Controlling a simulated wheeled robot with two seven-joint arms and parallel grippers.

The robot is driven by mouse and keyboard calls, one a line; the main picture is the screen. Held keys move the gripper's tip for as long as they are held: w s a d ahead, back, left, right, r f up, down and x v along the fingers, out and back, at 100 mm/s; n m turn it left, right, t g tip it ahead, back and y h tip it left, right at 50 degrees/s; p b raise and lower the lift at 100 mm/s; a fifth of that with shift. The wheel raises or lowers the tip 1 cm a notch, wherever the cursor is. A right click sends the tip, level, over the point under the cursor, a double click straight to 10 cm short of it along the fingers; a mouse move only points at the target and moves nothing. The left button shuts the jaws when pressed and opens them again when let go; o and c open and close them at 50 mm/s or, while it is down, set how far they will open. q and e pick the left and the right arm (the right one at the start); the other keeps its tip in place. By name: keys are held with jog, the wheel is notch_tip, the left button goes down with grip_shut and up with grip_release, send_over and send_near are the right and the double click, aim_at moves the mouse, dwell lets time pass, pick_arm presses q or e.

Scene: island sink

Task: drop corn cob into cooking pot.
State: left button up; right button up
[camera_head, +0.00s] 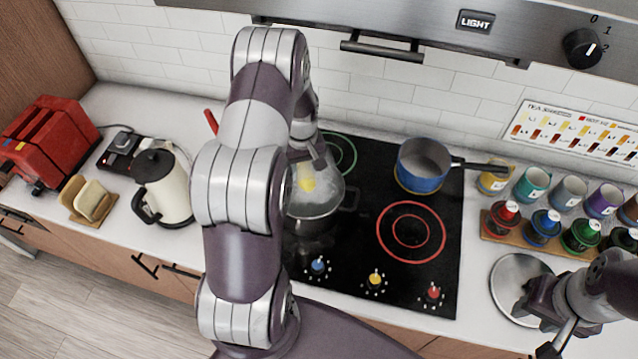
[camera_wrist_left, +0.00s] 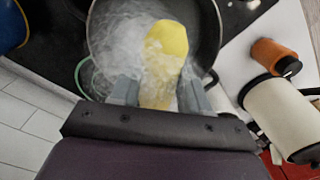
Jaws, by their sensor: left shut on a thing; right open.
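A yellow corn cob (camera_head: 306,178) is between the fingers of my left gripper (camera_head: 308,160), over the mouth of the steaming cooking pot (camera_head: 325,205) on the black hob. In the left wrist view, my left gripper (camera_wrist_left: 158,92) is shut on the corn cob (camera_wrist_left: 167,42), and the cob's far end is inside the outline of the pot's rim (camera_wrist_left: 217,40). Steam blurs the pot's inside, so I cannot tell whether the cob touches water. My left arm hides part of the pot. My right gripper (camera_head: 545,308) is open above a round silver disc (camera_head: 510,275) at the right.
A blue saucepan (camera_head: 421,180) stands on the hob right of the cooking pot, its handle pointing right. Mugs and coloured jars (camera_head: 547,222) stand beyond it. A cream kettle (camera_head: 165,190), bread slices (camera_head: 92,200) and a red toaster (camera_head: 45,140) are at the left. The front right ring is bare.

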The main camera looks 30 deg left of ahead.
pick_arm(q)
jog(key=shift+s+f, duration=0.2)
jog(key=shift+s, duration=0.05)
jog(key=shift+s+f+b, duration=0.7)
jog(key=shift+f+b, duration=0.1)
jog(key=shift+b, duration=0.25)
jog(key=f+b, duration=0.2)
jog(key=f, duration=0.1)
jog(key=shift+w+f, duration=0.25)
jog(key=shift+w, duration=0.15)
jog(key=o, duration=1.2)
jog(key=shift+s+r, duration=0.1)
jog(key=shift+s, duration=0.1)
jog(key=shift+o, duration=0.2)
jog(key=r+b, duration=0.2)
jog(key=r, duration=0.4)
jog(key=r+b, duration=0.2)
jog(key=r, duration=0.4)
jog(key=shift+w, duration=0.2)
jog(key=shift+r, duration=0.25)
pick_arm(e)
notch_tip(320, 180, down, 8)
jog(key=s, duration=0.1)
jog(key=shift+s, duration=0.15)
jog(key=shift+f, duration=0.1)
